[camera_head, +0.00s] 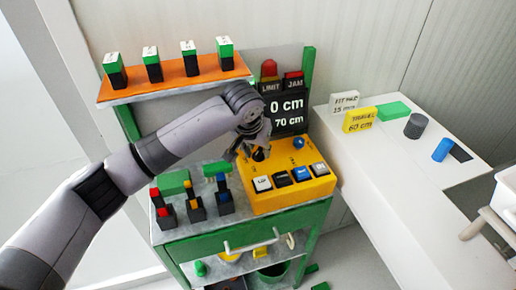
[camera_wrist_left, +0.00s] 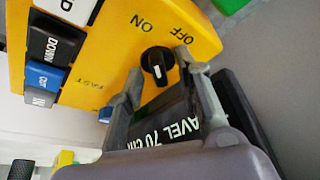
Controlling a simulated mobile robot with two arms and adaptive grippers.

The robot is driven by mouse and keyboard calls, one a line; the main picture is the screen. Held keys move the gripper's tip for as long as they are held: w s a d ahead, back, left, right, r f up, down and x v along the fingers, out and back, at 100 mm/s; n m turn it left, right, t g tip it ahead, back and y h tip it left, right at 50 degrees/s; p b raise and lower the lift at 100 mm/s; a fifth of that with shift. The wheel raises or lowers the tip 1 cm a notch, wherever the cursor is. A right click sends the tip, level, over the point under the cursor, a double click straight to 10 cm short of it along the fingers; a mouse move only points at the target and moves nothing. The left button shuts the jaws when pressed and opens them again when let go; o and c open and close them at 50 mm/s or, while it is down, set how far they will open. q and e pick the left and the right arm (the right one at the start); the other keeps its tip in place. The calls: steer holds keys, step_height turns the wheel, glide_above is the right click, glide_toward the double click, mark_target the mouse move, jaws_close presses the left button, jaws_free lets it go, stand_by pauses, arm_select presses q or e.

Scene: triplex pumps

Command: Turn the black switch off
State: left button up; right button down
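The black switch (camera_wrist_left: 157,65) is a round knob with a raised grip and a white mark, on the yellow control box (camera_head: 312,187). ON and OFF are printed beside it in the left wrist view. The mark is on the grip's lower end there; I cannot tell which label the switch is set to. My left gripper (camera_wrist_left: 158,72) is open, with one fingertip on each side of the knob; contact is not clear. In the head view my left gripper (camera_head: 248,152) comes down over the switch and partly hides it. My right gripper is not in view.
The box also has several push buttons (camera_head: 282,179) and a blue knob (camera_head: 299,142). A dark display (camera_head: 288,110) stands behind it. Coloured block stacks (camera_head: 193,207) stand left of it, under an orange shelf (camera_head: 170,82). A white table (camera_head: 400,170) is at right.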

arm_select(q)
steer(key=v, duration=0.7)
steer(key=shift+r, duration=0.2)
steer(key=shift+s+a, duration=0.1)
steer(key=shift+c, duration=0.4)
